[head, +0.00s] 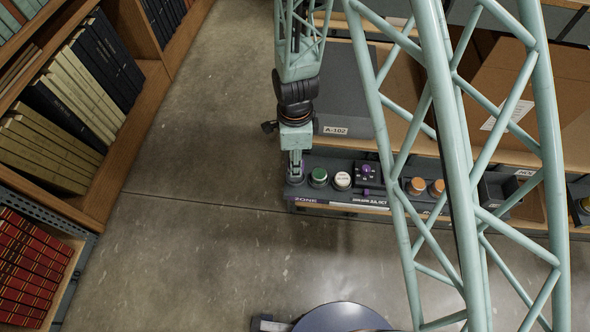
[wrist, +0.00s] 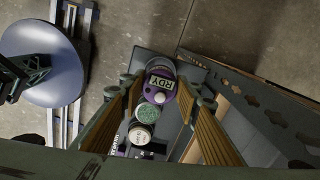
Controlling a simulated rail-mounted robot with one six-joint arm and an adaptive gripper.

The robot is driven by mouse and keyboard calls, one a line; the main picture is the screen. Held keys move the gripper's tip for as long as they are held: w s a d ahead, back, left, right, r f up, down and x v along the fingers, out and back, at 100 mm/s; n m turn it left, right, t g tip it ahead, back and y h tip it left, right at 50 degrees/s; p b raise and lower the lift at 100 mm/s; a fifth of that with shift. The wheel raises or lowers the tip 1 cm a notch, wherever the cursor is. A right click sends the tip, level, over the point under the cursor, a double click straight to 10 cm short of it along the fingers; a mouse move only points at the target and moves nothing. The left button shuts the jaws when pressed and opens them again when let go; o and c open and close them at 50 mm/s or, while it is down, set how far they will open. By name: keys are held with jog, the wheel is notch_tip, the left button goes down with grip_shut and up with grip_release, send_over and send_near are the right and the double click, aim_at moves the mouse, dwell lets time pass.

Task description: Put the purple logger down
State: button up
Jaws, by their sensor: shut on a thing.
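The purple logger (wrist: 161,82) shows in the wrist view as a round purple body with a pale "RDY" label and a pale round button. It sits between the fingers of my gripper (wrist: 159,92), which is shut on it. In the head view my gripper (head: 295,170) points down at the left end of a row of devices on a shelf ledge (head: 300,206). There the logger is hidden by the fingers. Whether its base touches the ledge, I cannot tell.
A green-topped device (head: 318,177) and a white-topped one (head: 342,180) stand just right of my gripper. Further right are a dark box with purple knobs (head: 366,172) and orange-topped devices (head: 417,186). A grey box (head: 345,95) stands behind.

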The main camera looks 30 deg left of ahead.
jog(key=shift+f, duration=0.4)
jog(key=shift+f+b, duration=0.35)
jog(key=shift+f, duration=1.55)
jog(key=shift+f+b, duration=0.3)
jog(key=shift+f, duration=0.05)
jog(key=o, duration=1)
jog(key=shift+c, duration=0.2)
jog(key=shift+r, duration=0.15)
jog(key=shift+r+p, duration=1.25)
jog(key=shift+r, duration=4.95)
